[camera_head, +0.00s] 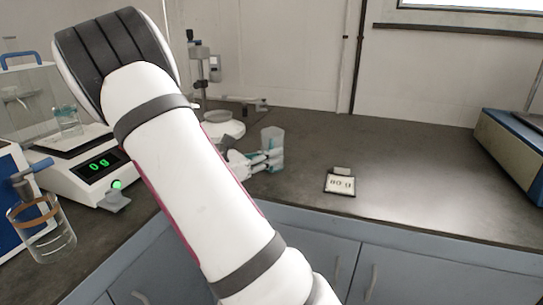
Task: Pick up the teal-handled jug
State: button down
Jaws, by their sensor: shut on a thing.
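The teal-handled jug (275,142) is a small, see-through, greyish-teal vessel upright in the middle of the view. My gripper (268,158) reaches it from the left, and its fingers are shut on the jug's near left side, around the teal handle. The fingers hide part of the handle and the jug's lower side. I cannot tell whether the jug's base touches the dark counter (410,185). My white arm crosses the view and hides the counter to the left of the gripper.
Another beaker (45,240) is at front left. A blue-and-cream machine (510,145) stands right. The right-middle counter is clear.

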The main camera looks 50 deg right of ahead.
aim_at(271, 144)
jog(key=shift+r, duration=0.2)
jog(key=shift+r+p, duration=0.9)
jog(key=shift+r, duration=0.8)
jog(key=s+a+r+p, duration=0.1)
jog(key=s+a+p, duration=0.2)
jog(key=s+a, duration=0.7)
jog(key=shift+s, duration=1.15)
jog(key=shift+r, duration=0.1)
jog(key=shift+a, duration=0.1)
